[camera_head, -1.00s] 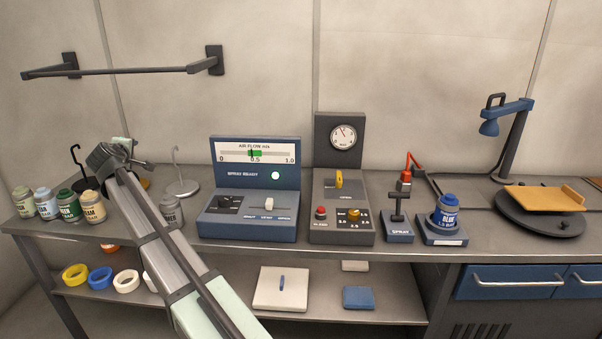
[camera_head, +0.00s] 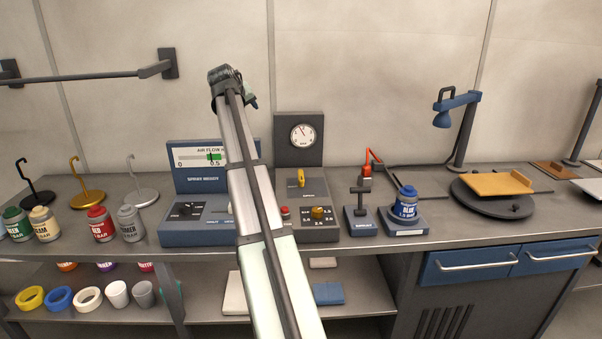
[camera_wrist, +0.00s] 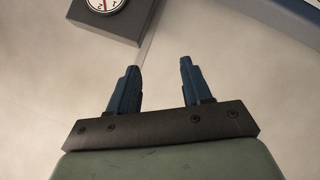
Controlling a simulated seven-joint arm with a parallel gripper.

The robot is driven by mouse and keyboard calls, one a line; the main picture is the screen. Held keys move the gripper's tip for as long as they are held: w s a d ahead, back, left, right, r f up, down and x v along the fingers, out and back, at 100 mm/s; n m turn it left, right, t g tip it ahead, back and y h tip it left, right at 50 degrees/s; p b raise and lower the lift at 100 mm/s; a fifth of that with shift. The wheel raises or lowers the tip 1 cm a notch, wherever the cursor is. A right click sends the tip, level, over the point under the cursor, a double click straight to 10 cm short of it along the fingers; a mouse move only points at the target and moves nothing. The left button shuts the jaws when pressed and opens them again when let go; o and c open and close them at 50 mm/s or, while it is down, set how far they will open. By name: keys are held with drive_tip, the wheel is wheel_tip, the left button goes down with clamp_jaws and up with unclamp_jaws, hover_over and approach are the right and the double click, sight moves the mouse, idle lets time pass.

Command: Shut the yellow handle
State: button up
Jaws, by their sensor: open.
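The yellow handle (camera_head: 301,178) is small and stands upright on the grey unit (camera_head: 330,232), below its round gauge (camera_head: 303,136). My gripper (camera_wrist: 159,66) is open and empty, with its two dark blue fingers apart in the wrist view. In the head view the end of my arm is up in front of the wall, left of the gauge and above the handle, apart from both. Its fingers are hard to make out there. The wrist view shows wall and part of the gauge (camera_wrist: 104,4); the handle is not in it.
My arm crosses the blue air-flow unit (camera_head: 190,238) and hides part of it. A spray stand (camera_head: 360,222) and blue paint jar (camera_head: 405,203) stand right; several jars and hooks stand left.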

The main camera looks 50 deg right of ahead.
drive_tip(key=s+d+f+m+g+y, duration=0.2)
drive_tip(key=s+d+f+m+y, duration=0.1)
drive_tip(key=s+d+f, duration=0.45)
drive_tip(key=m+y, duration=0.2)
drive_tip(key=y, duration=0.1)
approach(301, 174)
drive_tip(key=x, duration=0.8)
drive_tip(key=shift+w+f, duration=0.15)
drive_tip(key=shift+f, duration=0.05)
drive_tip(key=shift+c, duration=0.4)
clamp_jaws()
